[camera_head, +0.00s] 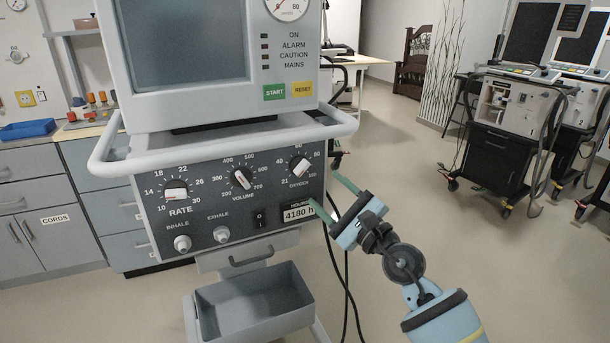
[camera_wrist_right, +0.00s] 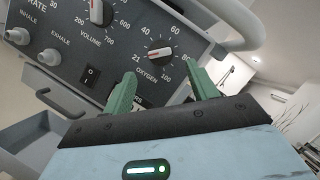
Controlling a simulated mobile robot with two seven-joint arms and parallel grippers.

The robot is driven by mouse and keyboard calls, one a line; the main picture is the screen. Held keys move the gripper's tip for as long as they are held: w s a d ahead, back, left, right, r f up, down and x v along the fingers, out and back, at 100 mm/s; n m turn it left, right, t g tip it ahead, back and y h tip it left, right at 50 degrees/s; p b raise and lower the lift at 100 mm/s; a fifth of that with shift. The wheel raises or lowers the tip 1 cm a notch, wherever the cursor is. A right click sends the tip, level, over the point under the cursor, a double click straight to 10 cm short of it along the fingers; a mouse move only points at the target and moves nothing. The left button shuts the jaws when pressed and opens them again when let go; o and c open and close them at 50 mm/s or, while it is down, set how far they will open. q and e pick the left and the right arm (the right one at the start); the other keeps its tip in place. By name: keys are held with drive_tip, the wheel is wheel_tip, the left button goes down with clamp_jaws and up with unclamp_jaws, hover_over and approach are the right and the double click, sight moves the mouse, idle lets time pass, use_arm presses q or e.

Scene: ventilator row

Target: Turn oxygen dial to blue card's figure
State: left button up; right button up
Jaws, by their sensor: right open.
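The oxygen dial (camera_head: 301,167) is a black knob with a white bar on the ventilator's dark front panel, right of the volume dial. It also shows in the right wrist view (camera_wrist_right: 160,54), with figures from 21 to 100 around it. In the wrist view the fingertips (camera_wrist_right: 161,70) lie either side of the dial's lower part. I see no blue card. My left gripper is out of view.
The rate dial (camera_head: 176,191) and volume dial (camera_head: 241,180) share the panel. A pale handle rail (camera_head: 340,124) juts out above it. A grey bin (camera_head: 255,303) hangs below. Dark cables hang behind my right gripper. Open floor lies to the right, before other ventilators (camera_head: 515,110).

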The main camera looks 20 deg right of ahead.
sight(304, 170)
drive_tip(key=shift+b+x, duration=0.5)
drive_tip(key=shift+x, duration=3.35)
drive_tip(key=c, duration=1)
